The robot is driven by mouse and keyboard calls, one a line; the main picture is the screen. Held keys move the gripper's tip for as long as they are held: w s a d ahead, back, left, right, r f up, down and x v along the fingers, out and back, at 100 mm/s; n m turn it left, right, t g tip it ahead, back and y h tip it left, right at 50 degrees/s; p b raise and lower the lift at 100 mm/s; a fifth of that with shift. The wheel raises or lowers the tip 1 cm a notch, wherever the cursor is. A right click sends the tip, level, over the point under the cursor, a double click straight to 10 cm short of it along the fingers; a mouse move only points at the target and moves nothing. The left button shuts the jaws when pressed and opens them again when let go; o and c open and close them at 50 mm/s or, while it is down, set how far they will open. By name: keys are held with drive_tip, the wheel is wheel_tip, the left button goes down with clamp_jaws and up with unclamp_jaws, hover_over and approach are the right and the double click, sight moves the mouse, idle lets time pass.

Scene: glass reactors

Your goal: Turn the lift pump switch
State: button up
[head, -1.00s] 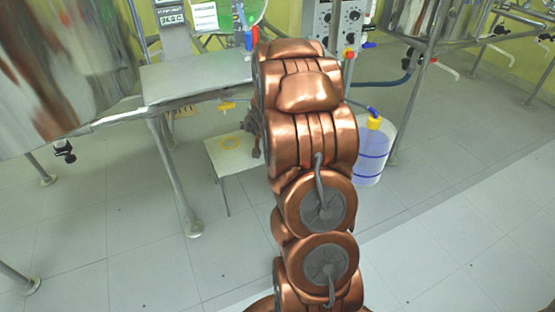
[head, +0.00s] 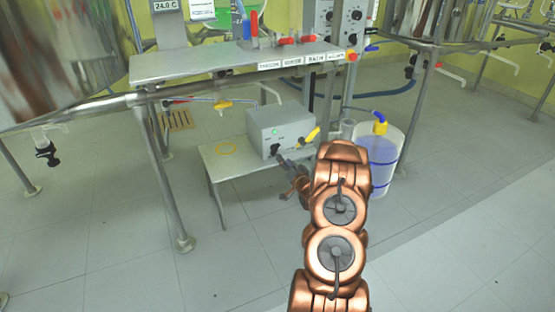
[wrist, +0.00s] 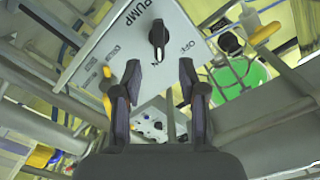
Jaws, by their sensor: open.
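The pump box (head: 283,124) is a grey box with a lit green lamp. It stands on a low table below the steel bench. In the wrist view its panel (wrist: 125,45) reads PUMP, with a black switch knob (wrist: 157,35) and ON and OFF marks beside it. My gripper (wrist: 160,72) is open and empty. The knob shows ahead, above the gap between its fingertips, and looks apart from them. In the head view my gripper (head: 285,165) is small and partly hidden by my arm, close to the box's front.
The low table (head: 215,170) has bare room left of the box. A yellow-handled fitting (head: 312,134) sticks out at the box's right. A bucket (head: 384,155) of bluish liquid stands right of my arm. The steel bench (head: 190,65) overhangs behind.

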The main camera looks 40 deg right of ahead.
sight(276, 151)
drive_tip(key=shift+b+x, duration=1.4)
drive_tip(key=shift+x, duration=2.45)
drive_tip(key=shift+c, duration=0.4)
drive_tip(key=shift+f, duration=0.1)
clamp_jaws()
